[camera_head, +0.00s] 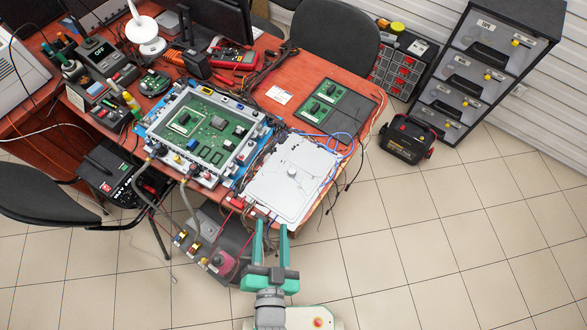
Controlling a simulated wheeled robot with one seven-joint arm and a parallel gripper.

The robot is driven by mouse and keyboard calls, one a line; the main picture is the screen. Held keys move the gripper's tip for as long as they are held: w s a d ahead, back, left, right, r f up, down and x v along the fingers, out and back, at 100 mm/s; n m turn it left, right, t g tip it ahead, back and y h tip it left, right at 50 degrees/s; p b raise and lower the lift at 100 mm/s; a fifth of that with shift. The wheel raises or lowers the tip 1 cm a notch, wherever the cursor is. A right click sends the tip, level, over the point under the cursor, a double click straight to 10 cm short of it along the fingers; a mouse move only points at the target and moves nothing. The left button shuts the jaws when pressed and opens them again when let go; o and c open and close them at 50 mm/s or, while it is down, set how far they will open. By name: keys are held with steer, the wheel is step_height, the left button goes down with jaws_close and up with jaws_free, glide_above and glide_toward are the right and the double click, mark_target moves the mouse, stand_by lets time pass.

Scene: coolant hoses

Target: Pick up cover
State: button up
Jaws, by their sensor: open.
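The cover (288,192) looks like a flat silver-white plate with a small round knob in its middle. It lies on the red-brown table, right of an open frame with a green circuit board (206,128). My gripper (271,226) has two teal fingers, spread apart with nothing between them. The fingertips are at the cover's near edge, over the table's front edge. I cannot tell whether they touch the cover or how high they are.
Grey hoses (188,202) run from the board's frame to a panel with fittings (206,252). Blue and red wires (340,142) lie around the cover's right side. A dark mat (352,116) with green boards lies behind. A black toolbox (408,140) stands on the open tiled floor.

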steer(key=w+a+r+g+y, duration=0.4)
steer(key=w+a+r+y, duration=0.3)
steer(key=w+a, duration=0.5)
steer(key=w+a+r+g+y, duration=0.3)
steer(key=w+a+r+y, duration=0.2)
steer(key=w+a+r, duration=0.65)
steer(key=m+g+h, duration=0.2)
steer(key=g+h, duration=0.6)
steer(key=h, duration=0.4)
glide_above(292, 170)
steer(key=f, duration=1.7)
steer(key=shift+s+f, duration=0.2)
steer(key=shift+f, duration=2.75)
steer(key=shift+w, duration=0.1)
jaws_close()
